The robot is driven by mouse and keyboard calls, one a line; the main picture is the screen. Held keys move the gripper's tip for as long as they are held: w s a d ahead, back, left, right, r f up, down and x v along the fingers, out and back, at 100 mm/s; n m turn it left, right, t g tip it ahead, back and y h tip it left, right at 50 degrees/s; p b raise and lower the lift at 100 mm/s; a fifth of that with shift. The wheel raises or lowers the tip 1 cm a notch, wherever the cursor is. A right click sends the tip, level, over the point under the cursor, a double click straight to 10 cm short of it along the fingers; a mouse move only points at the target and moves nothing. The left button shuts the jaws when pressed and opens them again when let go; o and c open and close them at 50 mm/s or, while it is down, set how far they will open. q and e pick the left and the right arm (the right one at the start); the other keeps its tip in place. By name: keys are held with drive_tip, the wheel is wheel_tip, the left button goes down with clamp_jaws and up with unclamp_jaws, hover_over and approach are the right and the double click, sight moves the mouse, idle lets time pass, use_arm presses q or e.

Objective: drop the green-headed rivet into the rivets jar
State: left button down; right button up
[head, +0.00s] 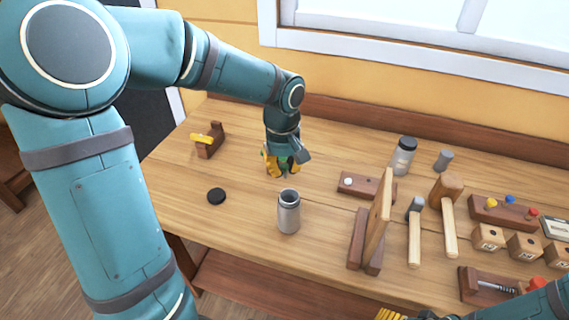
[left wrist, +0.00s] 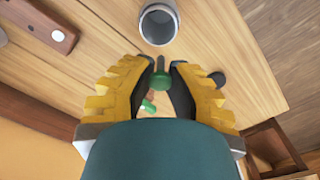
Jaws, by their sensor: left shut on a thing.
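The green-headed rivet (left wrist: 161,80) is between the fingertips of my left gripper (left wrist: 160,86), its grey shank pointing toward an open jar (left wrist: 158,24). In the head view my left gripper (head: 282,163) is low over the bench, behind and apart from the open grey jar (head: 289,212), and its fingers partly hide the rivet. The jar stands upright with no lid on; no label is readable. A black round lid (head: 216,196) lies to its left.
A small green-ended object (left wrist: 148,105) shows below the rivet in the wrist view. A lidded clear jar (head: 403,157), wooden stand (head: 378,225), mallet (head: 447,205) and hammer (head: 415,225) stand or lie to the right. A brown block with a yellow piece (head: 210,142) is left.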

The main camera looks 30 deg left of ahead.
sight(283, 166)
use_arm(q)
drive_tip(key=c, duration=0.9)
unclamp_jaws()
drive_tip(key=shift+r, duration=0.15)
wheel_tip(283, 166, up, 12)
drive_tip(key=shift+a, duration=0.15)
drive_tip(key=shift+s, duration=0.15)
